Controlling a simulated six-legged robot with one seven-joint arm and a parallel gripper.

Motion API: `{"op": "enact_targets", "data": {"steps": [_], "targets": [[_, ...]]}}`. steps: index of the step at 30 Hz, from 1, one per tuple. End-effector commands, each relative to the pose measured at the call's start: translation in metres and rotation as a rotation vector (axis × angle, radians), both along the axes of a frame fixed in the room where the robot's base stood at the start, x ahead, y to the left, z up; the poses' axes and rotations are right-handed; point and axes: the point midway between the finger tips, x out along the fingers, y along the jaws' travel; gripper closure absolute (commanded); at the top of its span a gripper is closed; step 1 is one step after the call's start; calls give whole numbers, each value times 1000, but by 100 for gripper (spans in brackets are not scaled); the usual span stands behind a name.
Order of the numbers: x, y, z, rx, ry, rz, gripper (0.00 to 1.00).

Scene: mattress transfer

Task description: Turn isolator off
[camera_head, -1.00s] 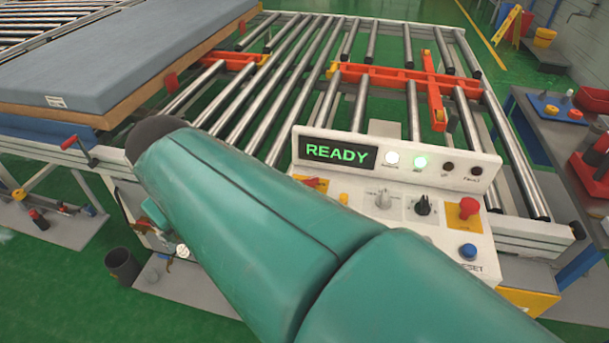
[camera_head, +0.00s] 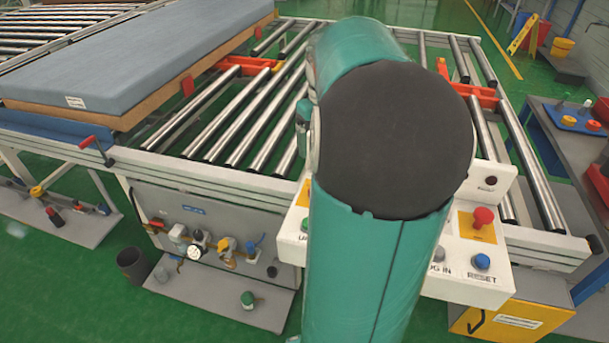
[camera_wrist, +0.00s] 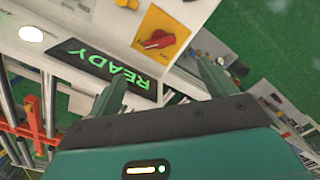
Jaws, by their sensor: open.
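The isolator (camera_wrist: 157,40) is a red rotary knob on a yellow plate, seen in the upper middle of the wrist view. My gripper (camera_wrist: 163,72) is open and empty, its two fingers spread on either side below the knob in that picture. The fingers appear apart from the knob. In the head view my arm hides the knob, and only a sliver of the yellow plate (camera_head: 305,193) shows at the arm's left edge. The gripper itself is hidden there.
A green READY display (camera_wrist: 105,68) lies beside the left finger. The head view shows a red button (camera_head: 483,217) and a blue reset button (camera_head: 482,262) at the panel's right. A grey mattress (camera_head: 130,55) lies at the left, beside metal rollers (camera_head: 235,115).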

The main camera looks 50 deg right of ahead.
Motion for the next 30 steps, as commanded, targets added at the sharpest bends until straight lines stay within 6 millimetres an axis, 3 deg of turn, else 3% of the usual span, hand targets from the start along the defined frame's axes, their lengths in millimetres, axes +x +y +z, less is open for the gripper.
{"op": "enact_targets", "data": {"steps": [5,21,30], "targets": [[1,-2,-16,4,1,1,16],[2,-1,-117,4,-1,1,16],[2,-1,-137,-1,-2,1,16]]}}
